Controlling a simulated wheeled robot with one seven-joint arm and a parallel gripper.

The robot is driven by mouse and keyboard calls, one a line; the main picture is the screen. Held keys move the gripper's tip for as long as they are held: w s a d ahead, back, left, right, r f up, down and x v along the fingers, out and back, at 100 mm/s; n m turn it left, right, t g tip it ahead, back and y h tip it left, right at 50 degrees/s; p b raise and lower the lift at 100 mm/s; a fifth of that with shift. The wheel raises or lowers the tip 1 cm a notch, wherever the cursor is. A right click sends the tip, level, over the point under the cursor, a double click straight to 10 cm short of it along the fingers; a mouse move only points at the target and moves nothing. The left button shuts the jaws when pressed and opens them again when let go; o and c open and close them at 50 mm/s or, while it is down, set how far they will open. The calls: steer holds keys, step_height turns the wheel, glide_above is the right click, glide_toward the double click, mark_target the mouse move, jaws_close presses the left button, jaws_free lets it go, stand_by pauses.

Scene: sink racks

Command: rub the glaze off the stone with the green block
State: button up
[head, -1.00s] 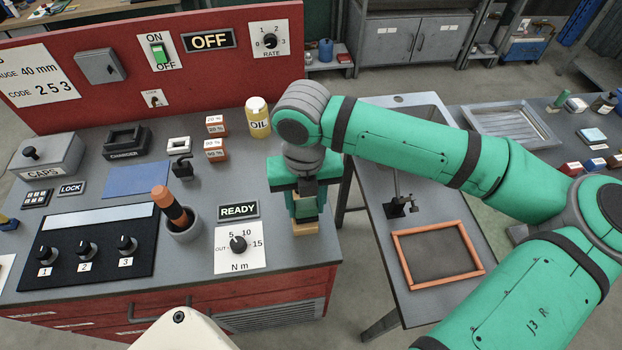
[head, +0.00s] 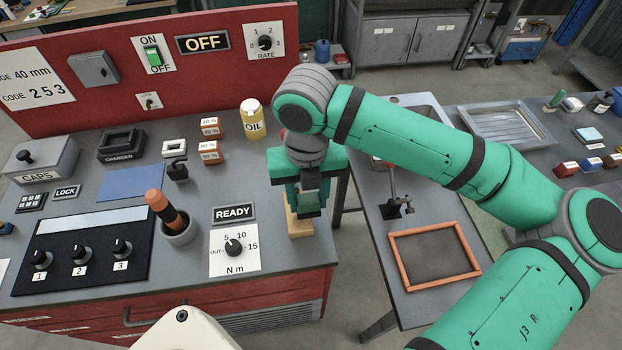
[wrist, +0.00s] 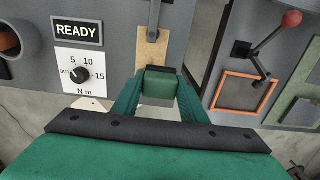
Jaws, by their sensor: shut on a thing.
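My gripper (wrist: 160,88) is shut on the green block (wrist: 159,83), which sits between its fingers in the wrist view. The block also shows in the head view (head: 310,202), at the right edge of the red bench. A tan wooden piece (head: 298,228) lies on the bench just behind and below the block. In the wrist view the tan piece (wrist: 149,57) carries a narrow grey strip (wrist: 153,18). I cannot tell surely which surface is the stone, nor see any glaze. Whether the block touches the tan piece is unclear.
A torque dial (head: 234,247) and READY sign (head: 234,213) are left of my gripper. A cup with an orange-handled tool (head: 179,234) stands farther left, an oil jar (head: 252,119) behind. Across a gap, the grey bench holds an orange frame (head: 402,263) and a lever stand (head: 397,208).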

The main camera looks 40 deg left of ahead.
steer(key=shift+r, duration=2.75)
